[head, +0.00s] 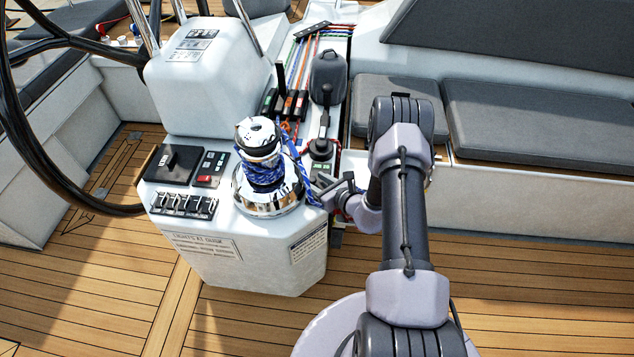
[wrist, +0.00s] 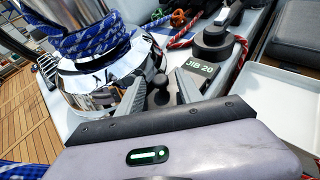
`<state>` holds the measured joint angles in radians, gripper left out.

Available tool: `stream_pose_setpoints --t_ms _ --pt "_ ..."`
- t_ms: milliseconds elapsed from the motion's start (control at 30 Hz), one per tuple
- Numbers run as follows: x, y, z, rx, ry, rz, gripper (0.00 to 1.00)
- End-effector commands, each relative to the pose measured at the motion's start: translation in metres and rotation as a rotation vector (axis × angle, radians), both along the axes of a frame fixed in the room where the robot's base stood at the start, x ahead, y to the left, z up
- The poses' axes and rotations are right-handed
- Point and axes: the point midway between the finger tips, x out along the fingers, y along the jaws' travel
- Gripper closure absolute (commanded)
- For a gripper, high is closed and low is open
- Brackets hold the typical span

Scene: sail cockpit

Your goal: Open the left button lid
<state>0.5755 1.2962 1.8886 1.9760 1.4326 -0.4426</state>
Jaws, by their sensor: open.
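My gripper (head: 330,187) is at the right side of the winch pedestal, next to the chrome winch (head: 262,190). In the wrist view its two fingers (wrist: 161,75) are apart, with dark rounded parts (wrist: 159,94) on the white top between them. These may be the button lids. I cannot tell which is the left one, whether it is open or shut, or whether a finger touches it. In the head view my gripper and the winch hide this spot.
Blue rope wraps the winch (wrist: 90,80) close on the left. A black round fitting (wrist: 212,42) stands beyond the fingers, by a "JIB 20" label (wrist: 200,68) and a red rope. Grey cushions (head: 540,120) line the bench. The teak floor (head: 90,290) in front is clear.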

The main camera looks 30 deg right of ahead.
Motion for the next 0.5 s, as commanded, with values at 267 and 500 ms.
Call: stream_pose_setpoints --t_ms 267,500 --pt "-0.0003 -0.0001 0.0 0.0 0.0 0.0 1.0" --pt "-0.0005 0.0 0.0 0.0 0.0 0.0 1.0"
